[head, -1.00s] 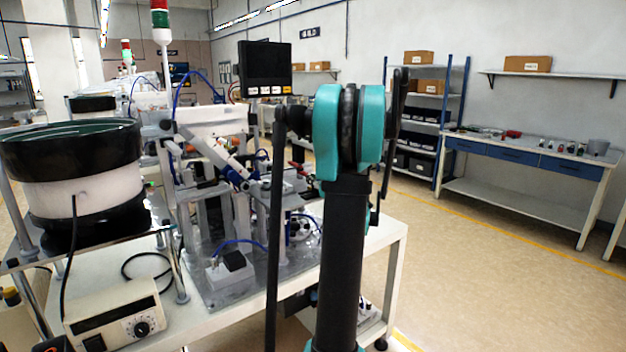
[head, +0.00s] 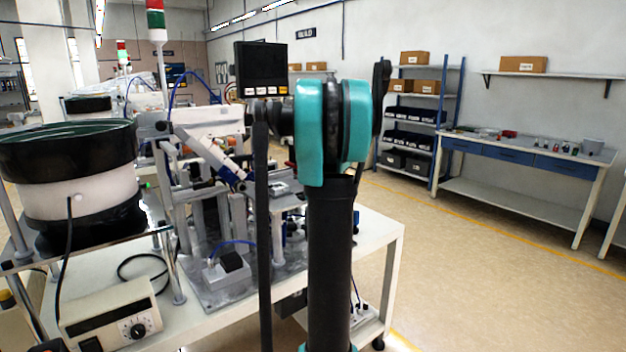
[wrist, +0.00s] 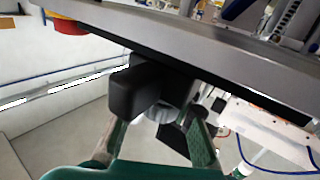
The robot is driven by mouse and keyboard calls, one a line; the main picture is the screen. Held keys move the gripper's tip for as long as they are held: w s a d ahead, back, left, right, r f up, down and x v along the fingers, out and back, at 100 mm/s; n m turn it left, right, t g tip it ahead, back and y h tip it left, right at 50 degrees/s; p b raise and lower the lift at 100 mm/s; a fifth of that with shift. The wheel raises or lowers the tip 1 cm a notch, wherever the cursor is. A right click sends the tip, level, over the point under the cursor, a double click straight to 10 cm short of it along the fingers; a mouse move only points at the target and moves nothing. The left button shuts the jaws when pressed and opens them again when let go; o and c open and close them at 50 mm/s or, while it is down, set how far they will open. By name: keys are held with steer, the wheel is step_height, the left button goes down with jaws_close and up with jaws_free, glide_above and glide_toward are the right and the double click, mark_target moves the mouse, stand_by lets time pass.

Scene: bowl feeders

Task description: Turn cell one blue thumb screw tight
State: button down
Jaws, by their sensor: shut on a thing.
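No blue thumb screw can be made out in either view. In the wrist view my gripper (wrist: 160,120) has its two green-lined fingers on either side of a grey round part (wrist: 160,113). It appears shut on that part, though the contact is partly hidden. A black block (wrist: 135,88) sticks out beside the part, under a long grey edge (wrist: 190,38). In the head view my arm hides my gripper and part of the feeder machine (head: 215,200), which stands on the white bench (head: 375,240).
A bowl feeder (head: 70,190) stands left, with a controller box (head: 110,315) on the bench. A dark display (head: 260,68) stands above the machine. In the wrist view a red-and-yellow part (wrist: 70,24) sits at upper left. The floor right of the bench is clear.

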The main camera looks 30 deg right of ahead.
steer(key=c, duration=1.3)
jaws_free()
steer(key=shift+o, duration=0.2)
steer(key=v, duration=1.2)
